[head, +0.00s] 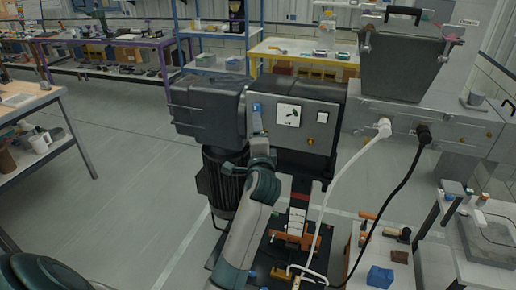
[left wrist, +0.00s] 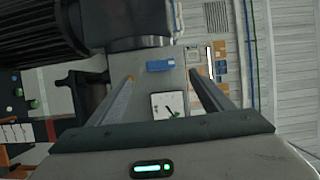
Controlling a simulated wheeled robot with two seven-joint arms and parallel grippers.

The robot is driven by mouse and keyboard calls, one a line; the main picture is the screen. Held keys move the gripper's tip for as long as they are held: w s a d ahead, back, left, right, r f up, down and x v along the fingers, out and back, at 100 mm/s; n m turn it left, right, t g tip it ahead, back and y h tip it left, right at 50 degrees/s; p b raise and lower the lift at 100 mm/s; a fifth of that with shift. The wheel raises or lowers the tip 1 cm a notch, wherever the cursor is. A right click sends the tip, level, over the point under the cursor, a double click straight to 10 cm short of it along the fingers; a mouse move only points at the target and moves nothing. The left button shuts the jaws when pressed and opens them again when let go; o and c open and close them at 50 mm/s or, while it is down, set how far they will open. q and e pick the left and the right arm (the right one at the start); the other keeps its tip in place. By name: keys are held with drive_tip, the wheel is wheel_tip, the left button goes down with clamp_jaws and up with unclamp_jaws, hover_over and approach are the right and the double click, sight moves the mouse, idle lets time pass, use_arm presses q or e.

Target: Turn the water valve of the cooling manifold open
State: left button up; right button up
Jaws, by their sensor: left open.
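My left gripper (head: 257,128) is raised in front of the grey machine's front panel (head: 322,110). In the left wrist view it (left wrist: 162,80) is open, with nothing between its fingers. Beyond the fingers are a small blue rectangular part (left wrist: 160,66) and a white square plate with a dark lever-like mark (left wrist: 167,105). The plate (head: 289,115) also shows in the head view, just right of the gripper. I cannot tell which part is the water valve. I cannot tell contact with the panel. My right gripper is not in view.
A dark hopper (head: 402,66) stands at the upper right. A white hose (head: 347,170) and a black cable (head: 402,185) hang from the metal housing below it. A ribbed motor (head: 226,180) is left of my arm. A side table with small parts (head: 483,230) is at right. The left floor is clear.

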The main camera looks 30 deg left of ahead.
use_arm(q)
drive_tip(key=b+v, duration=0.1)
drive_tip(key=v, duration=0.4)
drive_tip(key=shift+s+d, duration=0.2)
drive_tip(key=shift+s, duration=0.1)
drive_tip(key=shift+f, duration=0.1)
